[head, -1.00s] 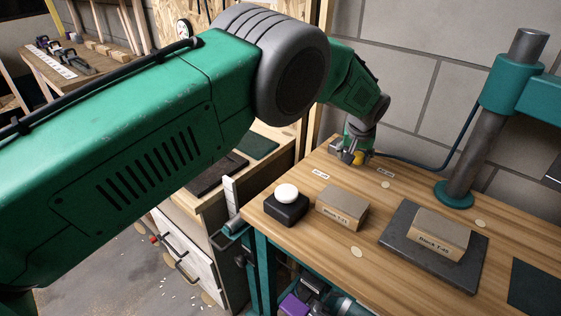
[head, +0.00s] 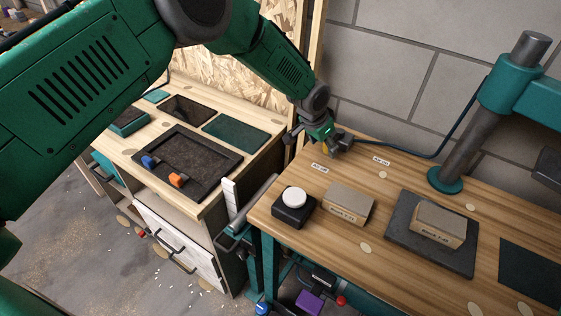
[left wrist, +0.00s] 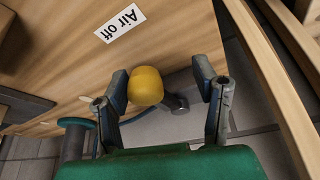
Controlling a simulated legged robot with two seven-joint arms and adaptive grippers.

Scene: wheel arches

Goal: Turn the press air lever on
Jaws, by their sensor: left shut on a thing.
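The press air lever has a yellow knob (left wrist: 146,86) and a metal stem (left wrist: 177,103). It stands at the bench's back left corner; in the head view the knob (head: 325,149) shows only partly under my left gripper (head: 330,147). The two fingers of my left gripper (left wrist: 164,82) are around the knob and shut on the lever. An "Air off" label (left wrist: 120,22) lies above the knob in the left wrist view. In the head view, a left label (head: 320,167) and a right label (head: 381,160) are too small to read. My right gripper is not in view.
On the bench (head: 300,237) stand a black box with a white button (head: 293,198), a cardboard box (head: 348,204) and a dark plate (head: 400,245) with another box. A dark hose (head: 410,157) runs along the wall.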

